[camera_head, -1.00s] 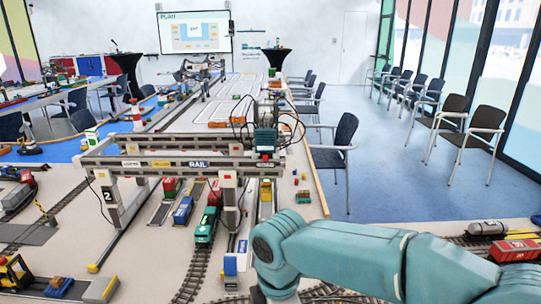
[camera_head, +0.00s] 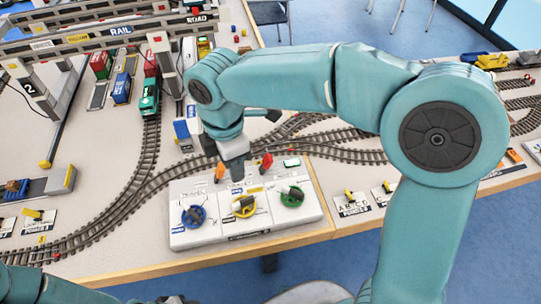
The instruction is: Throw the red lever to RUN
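A white control panel (camera_head: 180,237) lies near the table's front edge. A red lever (camera_head: 266,161) stands at its back, right of an orange lever (camera_head: 219,172). Blue (camera_head: 194,215), yellow (camera_head: 243,206) and green (camera_head: 291,195) dials sit along its front. My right gripper (camera_head: 238,172) points down over the back of the panel, between the two levers and left of the red one. Its fingers are small and dark, and I cannot tell their gap or whether they touch anything.
Curved train tracks (camera_head: 145,195) run behind and left of the panel. A gantry crane (camera_head: 120,30) spans the back left, with a green locomotive (camera_head: 149,97) beneath it. Small labelled cards (camera_head: 350,205) lie right of the panel. The table edge is close in front.

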